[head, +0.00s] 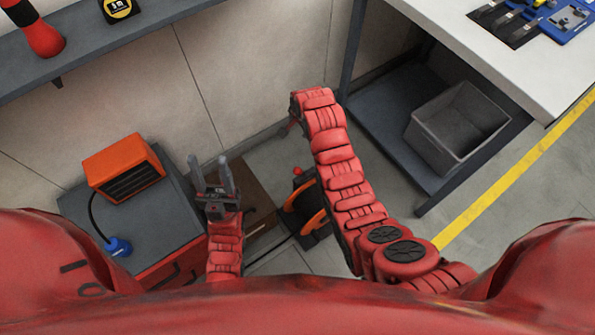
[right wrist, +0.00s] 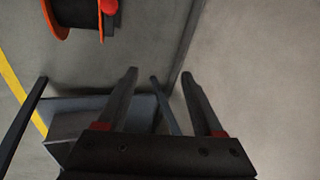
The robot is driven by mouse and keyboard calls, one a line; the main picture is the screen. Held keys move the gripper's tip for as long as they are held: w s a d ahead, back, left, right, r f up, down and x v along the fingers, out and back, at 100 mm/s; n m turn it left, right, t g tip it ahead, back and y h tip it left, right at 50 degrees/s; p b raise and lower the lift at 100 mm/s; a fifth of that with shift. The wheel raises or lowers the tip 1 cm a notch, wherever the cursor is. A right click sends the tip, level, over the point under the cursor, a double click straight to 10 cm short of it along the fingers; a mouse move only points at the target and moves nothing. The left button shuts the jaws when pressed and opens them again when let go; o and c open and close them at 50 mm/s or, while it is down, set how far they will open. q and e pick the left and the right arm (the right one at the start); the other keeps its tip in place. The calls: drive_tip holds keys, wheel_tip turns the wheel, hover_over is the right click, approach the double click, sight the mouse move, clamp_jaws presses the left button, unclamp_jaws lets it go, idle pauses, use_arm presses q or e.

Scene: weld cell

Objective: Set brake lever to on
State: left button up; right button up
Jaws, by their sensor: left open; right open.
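A black cable reel with orange rims (head: 312,210) stands on the floor between my two arms. A red knob (head: 297,171) sits at its top and may be the end of the brake lever; the lever's setting cannot be told. In the right wrist view the reel (right wrist: 78,12) and red knob (right wrist: 109,6) show at the top left edge, partly cut off. My right gripper (right wrist: 159,75) is open and empty, apart from the reel; in the head view its arm hides it mostly. My left gripper (head: 210,165) is open and empty, left of the reel.
An orange heater-like box (head: 125,168) stands on a grey cabinet (head: 182,215) at left. A grey bin (head: 455,125) sits on the lower shelf of a workbench (head: 525,65) at right. A wall shelf (head: 110,40) is at upper left. Floor right of the reel is clear.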

drive_tip(key=s+m+g+h, duration=0.1)
drive_tip(key=s+g, duration=0.3)
drive_tip(key=s, duration=0.3)
drive_tip(key=f, duration=0.5)
drive_tip(key=f+b, duration=0.1)
drive_tip(key=f, duration=0.4)
drive_tip(key=shift+w+a+f, duration=0.1)
drive_tip(key=shift+a+f, duration=0.1)
wheel_tip(320, 180, down, 5)
drive_tip(key=b, duration=0.2)
drive_tip(key=shift+b, duration=0.3)
drive_tip(key=shift+f+b, duration=0.4)
drive_tip(key=shift+f, duration=0.15)
clamp_jaws()
